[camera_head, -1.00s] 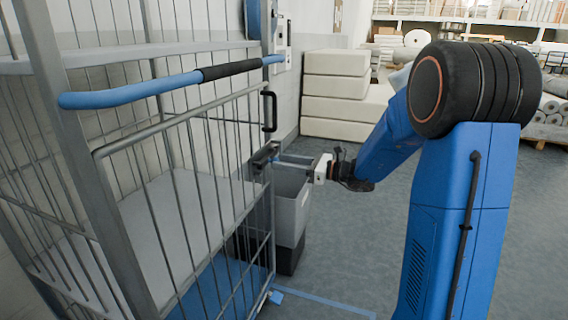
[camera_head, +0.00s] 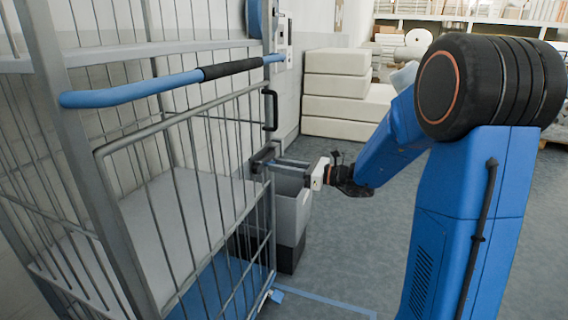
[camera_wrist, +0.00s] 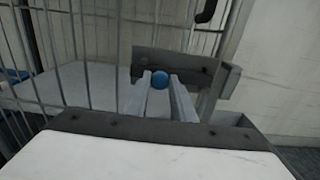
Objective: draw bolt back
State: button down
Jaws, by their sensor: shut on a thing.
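The bolt's round blue knob (camera_wrist: 160,80) shows in the wrist view between the two fingertips of my gripper (camera_wrist: 161,84). My gripper is shut on the knob. Behind it is a dark bolt plate (camera_wrist: 190,68) fixed to the cage's gate. In the head view the plate (camera_head: 264,157) sits at the gate's right edge, and my gripper (camera_head: 272,163) reaches it from the right. The bolt's rod and its end are too small or hidden to tell. The wire gate (camera_head: 190,170) looks closed against the cage frame.
A blue push bar (camera_head: 135,90) with a black grip crosses the cage above the gate. A black handle (camera_head: 270,110) is above the bolt. A grey bin (camera_head: 292,205) stands behind my gripper. Cream wadding blocks (camera_head: 335,85) are stacked by the wall. The floor at right is clear.

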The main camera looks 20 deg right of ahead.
jog(key=shift+s+a, duration=0.3)
jog(key=shift+s, duration=0.15)
jog(key=c, duration=1.5)
grip_release()
jog(key=shift+a, duration=0.1)
jog(key=v, duration=1.7)
jog(key=shift+s+d, duration=0.15)
jog(key=shift+d, duration=0.05)
